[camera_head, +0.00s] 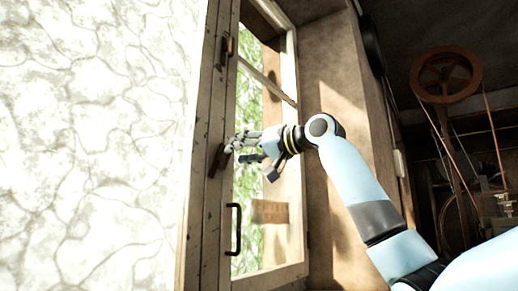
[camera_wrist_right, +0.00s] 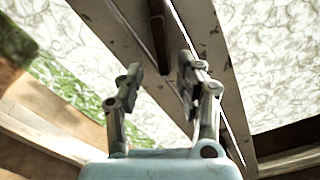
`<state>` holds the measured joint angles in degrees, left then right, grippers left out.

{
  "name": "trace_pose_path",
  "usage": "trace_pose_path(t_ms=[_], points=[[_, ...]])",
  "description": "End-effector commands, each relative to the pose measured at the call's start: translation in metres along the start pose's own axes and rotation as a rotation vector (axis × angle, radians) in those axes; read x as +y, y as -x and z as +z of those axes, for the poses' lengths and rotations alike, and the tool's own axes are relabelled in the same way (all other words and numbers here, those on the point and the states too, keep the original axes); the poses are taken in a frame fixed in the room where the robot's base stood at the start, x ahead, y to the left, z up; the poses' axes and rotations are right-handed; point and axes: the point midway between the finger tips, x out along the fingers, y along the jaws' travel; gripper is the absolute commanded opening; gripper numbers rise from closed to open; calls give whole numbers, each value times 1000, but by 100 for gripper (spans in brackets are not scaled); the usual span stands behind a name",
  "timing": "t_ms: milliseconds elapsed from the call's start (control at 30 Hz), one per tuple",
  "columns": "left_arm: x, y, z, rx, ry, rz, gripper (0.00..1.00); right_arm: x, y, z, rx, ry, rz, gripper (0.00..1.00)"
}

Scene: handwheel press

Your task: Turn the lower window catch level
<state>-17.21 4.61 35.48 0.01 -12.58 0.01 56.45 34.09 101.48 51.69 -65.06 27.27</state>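The lower window catch (camera_head: 218,161) is a dark brown bar on the worn wooden window frame. It stands steeply, slightly tilted, not level. My right gripper (camera_head: 238,150) is just right of the catch's upper part, in front of the window. In the right wrist view, my right gripper (camera_wrist_right: 160,67) is open, its two fingers apart. The dark bar of the catch (camera_wrist_right: 157,27) runs down between the fingertips there, with a gap visible on both sides; I cannot tell the depth between them. My left gripper is not in view.
An upper catch (camera_head: 228,48) sits higher on the same frame. A dark pull handle (camera_head: 236,229) is below. A pale stone wall (camera_head: 95,140) fills the left. A rusty handwheel (camera_head: 446,75) stands in the dark area at right.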

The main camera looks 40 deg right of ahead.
Motion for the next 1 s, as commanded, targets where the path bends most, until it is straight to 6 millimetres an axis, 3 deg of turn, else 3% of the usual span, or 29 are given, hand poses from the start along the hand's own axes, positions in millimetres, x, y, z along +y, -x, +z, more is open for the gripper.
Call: trace_pose_path(t_ms=[200, 400, 867, 1000], points=[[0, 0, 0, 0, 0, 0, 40, 1, 48, 1, -3, 8, 7, 37], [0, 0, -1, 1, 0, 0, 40, 2, 69, 0, 0, 4, 5, 37], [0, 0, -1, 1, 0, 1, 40, 0, 75, 1, -2, 2, 1, 37], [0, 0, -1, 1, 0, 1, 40, 8, 75, 5, -24, 27, 37, 37]])
